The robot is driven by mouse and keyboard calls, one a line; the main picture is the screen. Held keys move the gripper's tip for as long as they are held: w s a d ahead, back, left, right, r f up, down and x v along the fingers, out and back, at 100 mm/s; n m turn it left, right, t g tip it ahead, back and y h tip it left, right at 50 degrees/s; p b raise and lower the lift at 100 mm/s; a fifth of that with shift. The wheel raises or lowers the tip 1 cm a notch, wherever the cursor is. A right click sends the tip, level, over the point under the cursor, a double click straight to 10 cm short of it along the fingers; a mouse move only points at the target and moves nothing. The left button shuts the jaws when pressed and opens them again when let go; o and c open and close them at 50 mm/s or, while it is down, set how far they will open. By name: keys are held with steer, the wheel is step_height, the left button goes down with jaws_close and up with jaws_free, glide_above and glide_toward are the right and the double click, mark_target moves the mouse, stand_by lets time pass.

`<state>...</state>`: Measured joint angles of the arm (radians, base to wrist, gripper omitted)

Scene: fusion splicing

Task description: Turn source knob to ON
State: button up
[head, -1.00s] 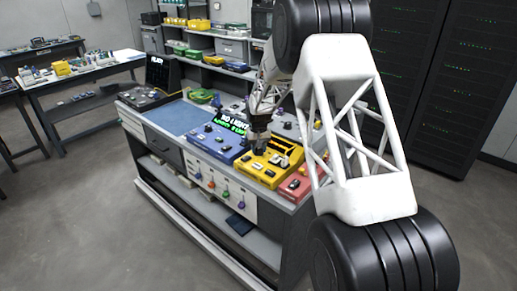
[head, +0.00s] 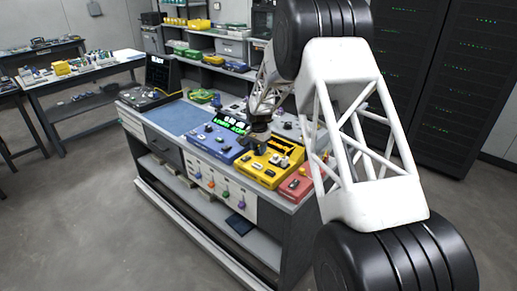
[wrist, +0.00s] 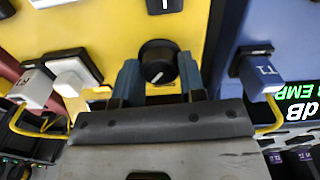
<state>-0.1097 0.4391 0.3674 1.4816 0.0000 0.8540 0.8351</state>
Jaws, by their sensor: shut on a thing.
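A round black knob (wrist: 157,62) with a short white pointer mark sits on a yellow panel (wrist: 110,25) in the wrist view. The mark points toward the lower part of that picture. My gripper (wrist: 157,75) has its two blue fingers on either side of the knob, shut on it. In the head view my gripper (head: 260,128) is over the back of the yellow box (head: 252,172), and the knob is too small to make out there. I cannot read an ON label.
A blue box (head: 215,145) with a lit green display (head: 230,122) stands left of the yellow box, and a red box (head: 297,186) stands right. White and blue plugs with yellow cables flank the knob in the wrist view. The blue mat (head: 178,119) is clear.

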steer(key=shift+m, duration=0.4)
steer(key=o, duration=0.9)
steer(key=shift+r, duration=3.9)
